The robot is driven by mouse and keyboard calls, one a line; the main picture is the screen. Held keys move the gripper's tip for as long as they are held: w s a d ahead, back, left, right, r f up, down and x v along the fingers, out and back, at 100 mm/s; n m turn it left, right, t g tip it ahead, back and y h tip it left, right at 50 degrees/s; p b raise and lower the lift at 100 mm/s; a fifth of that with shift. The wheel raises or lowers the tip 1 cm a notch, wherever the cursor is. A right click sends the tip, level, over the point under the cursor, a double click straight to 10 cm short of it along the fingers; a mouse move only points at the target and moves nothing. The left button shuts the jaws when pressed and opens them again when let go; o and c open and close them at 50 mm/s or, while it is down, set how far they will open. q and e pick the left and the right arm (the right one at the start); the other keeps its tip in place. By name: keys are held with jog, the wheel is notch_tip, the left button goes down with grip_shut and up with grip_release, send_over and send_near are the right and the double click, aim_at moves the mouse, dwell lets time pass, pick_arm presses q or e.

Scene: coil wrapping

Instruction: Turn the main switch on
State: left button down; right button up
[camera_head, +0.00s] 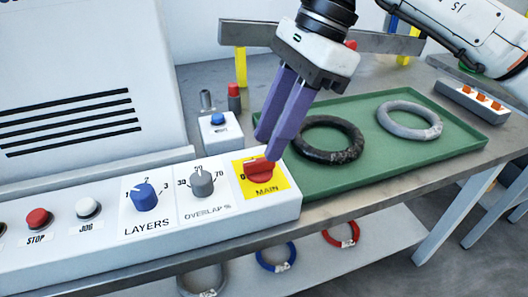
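The main switch (259,173) is a red rotary knob on a yellow plate marked MAIN, at the right end of the white control panel (110,249). A "0" shows at the plate's left side; the knob's handle lies roughly left to right. My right gripper (269,149), with purple fingers, comes down from above, its tips at the far right side of the knob. The fingers are close together, and I cannot tell whether they touch or hold the knob. My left gripper is not in view.
Left of the switch are a grey overlap knob (202,183), a blue layers knob (144,196) and push buttons. A green tray (400,165) with a dark coil (328,139) and a grey coil (409,120) lies behind right. A small box with a blue button (218,125) stands behind the panel.

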aim_at(260, 159)
jog(key=shift+x, duration=1.85)
grip_shut()
